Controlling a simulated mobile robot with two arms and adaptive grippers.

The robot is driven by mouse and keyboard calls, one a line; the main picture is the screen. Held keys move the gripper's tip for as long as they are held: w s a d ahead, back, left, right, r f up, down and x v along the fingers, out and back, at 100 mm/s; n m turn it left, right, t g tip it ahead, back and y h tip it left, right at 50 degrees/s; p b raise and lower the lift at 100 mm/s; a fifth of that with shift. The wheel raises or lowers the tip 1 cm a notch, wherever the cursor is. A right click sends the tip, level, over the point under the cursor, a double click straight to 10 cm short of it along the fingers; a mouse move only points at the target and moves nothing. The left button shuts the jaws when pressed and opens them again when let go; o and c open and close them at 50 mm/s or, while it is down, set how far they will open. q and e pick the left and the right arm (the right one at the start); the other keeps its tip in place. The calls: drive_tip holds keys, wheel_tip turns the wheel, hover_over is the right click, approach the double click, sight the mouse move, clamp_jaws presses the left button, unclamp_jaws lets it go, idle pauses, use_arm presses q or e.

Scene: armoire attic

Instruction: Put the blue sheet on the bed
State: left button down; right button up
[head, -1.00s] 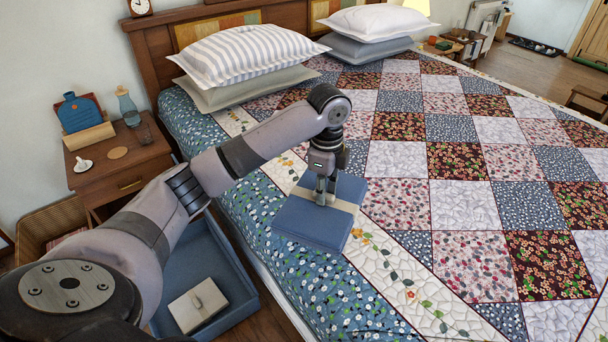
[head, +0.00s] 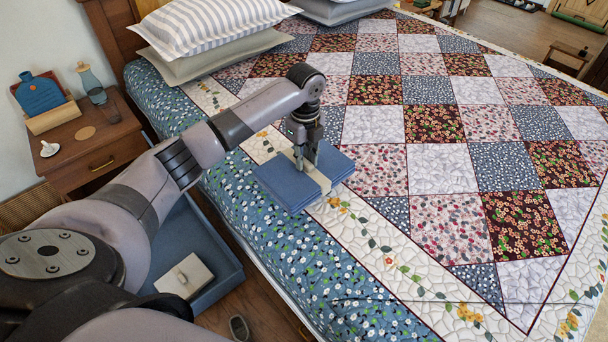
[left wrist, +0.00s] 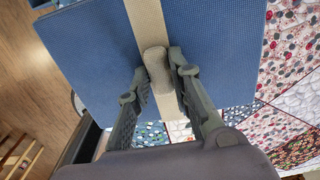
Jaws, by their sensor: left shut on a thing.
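The blue sheet (head: 276,184) is a flat folded bundle with a beige band around its middle. It is at the left side of the bed (head: 395,165), over the quilt's white floral border. Whether it rests on the quilt or hangs just above it is hard to tell. My left gripper (head: 306,164) comes down onto the band from above and is shut on the sheet's raised beige tab. In the left wrist view, the fingers (left wrist: 158,68) stand on either side of that tab, with the blue sheet (left wrist: 208,42) spread beyond. My right gripper is not in view.
Striped and plain pillows (head: 205,30) lie at the bed's head. A blue bin (head: 205,250) holding a pale box (head: 184,275) sits on the floor beside the bed. The quilt's middle is clear.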

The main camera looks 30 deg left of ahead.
sight(305, 161)
use_arm(q)
wheel_tip(305, 161, down, 7)
drive_tip(key=shift+f, duration=0.2)
idle(0.3)
drive_tip(key=c, duration=1.4)
unclamp_jaws()
drive_tip(key=shift+c, duration=0.2)
wheel_tip(305, 161, up, 12)
drive_tip(key=shift+r, duration=0.1)
